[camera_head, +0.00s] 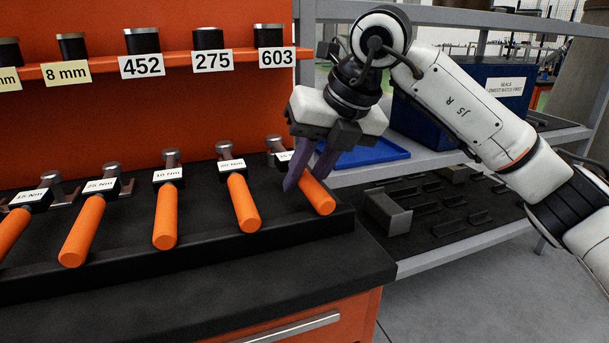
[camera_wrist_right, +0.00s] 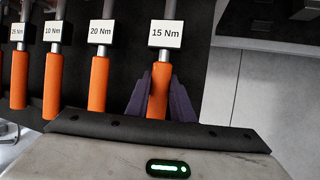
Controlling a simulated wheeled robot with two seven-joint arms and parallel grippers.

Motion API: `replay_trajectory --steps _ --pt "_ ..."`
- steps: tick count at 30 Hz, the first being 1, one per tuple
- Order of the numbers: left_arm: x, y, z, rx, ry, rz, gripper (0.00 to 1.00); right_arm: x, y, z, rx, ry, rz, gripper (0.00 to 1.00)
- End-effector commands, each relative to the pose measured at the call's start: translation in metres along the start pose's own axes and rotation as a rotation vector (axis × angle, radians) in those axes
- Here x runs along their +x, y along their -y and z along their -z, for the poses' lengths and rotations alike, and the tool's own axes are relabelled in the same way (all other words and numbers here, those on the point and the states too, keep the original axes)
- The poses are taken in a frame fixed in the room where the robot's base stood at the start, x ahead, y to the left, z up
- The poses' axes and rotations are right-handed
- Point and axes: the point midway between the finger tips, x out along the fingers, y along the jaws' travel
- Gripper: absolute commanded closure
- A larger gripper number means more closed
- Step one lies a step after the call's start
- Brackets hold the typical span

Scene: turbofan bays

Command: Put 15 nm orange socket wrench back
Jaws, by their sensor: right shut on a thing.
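The 15 Nm socket wrench (camera_head: 319,196) has an orange handle and a white label, and is at the right end of the row in the black tray (camera_head: 290,240). In the right wrist view its label (camera_wrist_right: 166,34) reads 15 Nm. My right gripper (camera_head: 305,180) has its purple fingers on both sides of the orange handle and is shut on it. The wrench lies in line with the others; I cannot tell whether it rests fully in the tray. The fingers hide part of its handle and label in the head view. My left gripper is not in view.
Several other orange-handled wrenches lie left of it, the nearest being the 20 Nm one (camera_head: 243,203). Sockets stand on an orange shelf (camera_head: 160,62) above. To the right, a grey rack holds a blue tray (camera_head: 365,153) and a blue bin (camera_head: 480,95).

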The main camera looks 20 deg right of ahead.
Motion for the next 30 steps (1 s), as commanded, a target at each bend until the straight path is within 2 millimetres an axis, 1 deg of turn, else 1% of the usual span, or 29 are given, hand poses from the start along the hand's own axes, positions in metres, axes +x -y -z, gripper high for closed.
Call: replay_trajectory --steps 16,17,18,20,30 --pt "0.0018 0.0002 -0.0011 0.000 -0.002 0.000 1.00 0.0038 0.0011 0.0018 0.000 -0.001 0.000 1.00" --pt "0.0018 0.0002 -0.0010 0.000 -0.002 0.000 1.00 0.0039 0.0011 0.0019 0.000 -0.002 0.000 0.74" --pt "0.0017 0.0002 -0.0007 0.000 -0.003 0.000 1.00 0.0041 0.0012 0.0020 0.000 -0.002 0.000 0.67" --pt "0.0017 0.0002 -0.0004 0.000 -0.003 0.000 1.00 0.0040 0.0012 0.0019 0.000 -0.002 0.000 0.57" --pt "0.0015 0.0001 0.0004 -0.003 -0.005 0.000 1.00 0.0046 0.0015 0.0024 0.000 -0.004 0.002 0.57"
